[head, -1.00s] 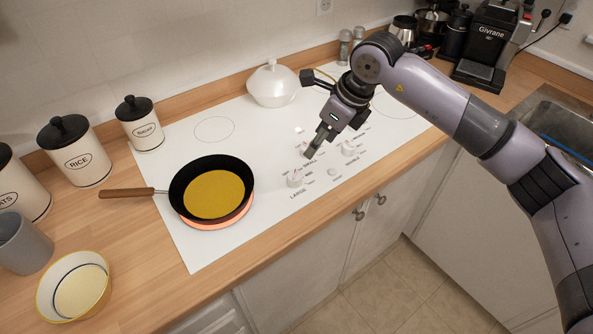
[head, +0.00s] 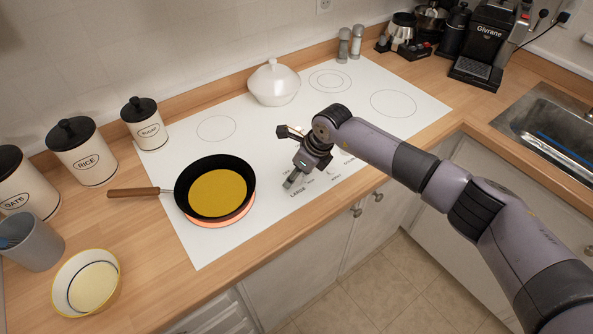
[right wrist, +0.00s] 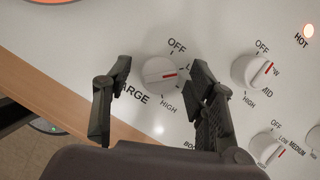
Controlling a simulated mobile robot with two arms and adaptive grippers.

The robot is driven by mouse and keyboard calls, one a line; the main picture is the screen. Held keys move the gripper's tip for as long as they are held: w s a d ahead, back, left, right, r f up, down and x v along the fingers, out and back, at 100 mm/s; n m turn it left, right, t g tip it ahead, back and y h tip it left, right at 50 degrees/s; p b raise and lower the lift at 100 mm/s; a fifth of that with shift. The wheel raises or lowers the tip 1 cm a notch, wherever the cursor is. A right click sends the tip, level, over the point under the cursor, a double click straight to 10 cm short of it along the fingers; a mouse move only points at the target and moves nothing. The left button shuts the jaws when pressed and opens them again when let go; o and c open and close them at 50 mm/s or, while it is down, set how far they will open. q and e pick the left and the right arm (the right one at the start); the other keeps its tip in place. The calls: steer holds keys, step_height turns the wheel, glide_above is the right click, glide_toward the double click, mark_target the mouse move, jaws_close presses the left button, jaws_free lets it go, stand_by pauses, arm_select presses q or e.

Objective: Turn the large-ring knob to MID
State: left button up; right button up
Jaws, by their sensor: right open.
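The large-ring knob (right wrist: 162,78), white and round with a red pointer mark, shows in the right wrist view beside the partly covered LARGE label (right wrist: 132,94). Its red mark points right, toward the scale's partly hidden side; OFF is above and HIGH below. My right gripper (right wrist: 158,100) is open, one finger on each side of the knob; I cannot tell whether either touches it. In the head view my right gripper (head: 291,181) is low over the cooktop controls and hides the knob. My left gripper is not in view.
A frying pan (head: 217,192) with yellow contents sits on a glowing ring at the left of the white cooktop (head: 260,130). A white lidded pot (head: 273,84) stands behind.

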steer(key=c, duration=1.1)
steer(key=shift+c, duration=0.2)
